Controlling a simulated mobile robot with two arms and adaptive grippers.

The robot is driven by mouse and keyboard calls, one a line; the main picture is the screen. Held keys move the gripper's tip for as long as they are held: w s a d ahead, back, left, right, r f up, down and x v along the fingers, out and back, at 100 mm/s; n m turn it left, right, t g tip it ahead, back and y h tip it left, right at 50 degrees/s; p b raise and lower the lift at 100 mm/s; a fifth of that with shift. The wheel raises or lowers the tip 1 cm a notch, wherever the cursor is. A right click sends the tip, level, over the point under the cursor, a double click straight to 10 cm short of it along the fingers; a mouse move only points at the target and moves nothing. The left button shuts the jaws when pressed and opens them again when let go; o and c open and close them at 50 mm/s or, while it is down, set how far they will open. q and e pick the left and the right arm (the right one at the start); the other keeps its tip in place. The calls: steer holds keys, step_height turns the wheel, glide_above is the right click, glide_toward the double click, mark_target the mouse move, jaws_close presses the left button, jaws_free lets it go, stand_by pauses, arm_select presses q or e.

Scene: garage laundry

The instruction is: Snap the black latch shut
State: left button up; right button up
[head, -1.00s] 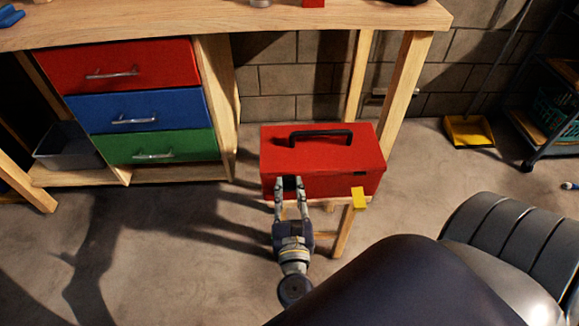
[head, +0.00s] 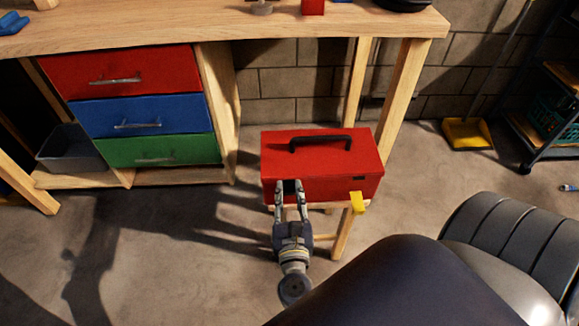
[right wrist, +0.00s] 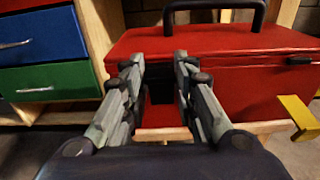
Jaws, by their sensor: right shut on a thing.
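A red toolbox (head: 320,157) with a black carry handle (head: 321,137) sits with its lid down. The black latch (head: 289,187) is on the left of its front face. My right gripper (head: 289,183) is at this front face, shut on the black latch, with its fingers on either side of it. In the right wrist view the dark latch (right wrist: 160,90) shows between the fingertips, mostly in shadow, so its exact angle is unclear. My left gripper is not in view.
The toolbox rests on a small wooden stool (head: 342,232). A wooden workbench (head: 220,27) with red, blue and green drawers stands behind and to the left. A yellow dustpan (head: 466,134) and a dark cart (head: 545,130) are at the right. The floor at the left front is clear.

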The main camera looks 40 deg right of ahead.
steer(key=o, duration=1.1)
steer(key=v, duration=1.2)
steer(key=shift+r, duration=0.1)
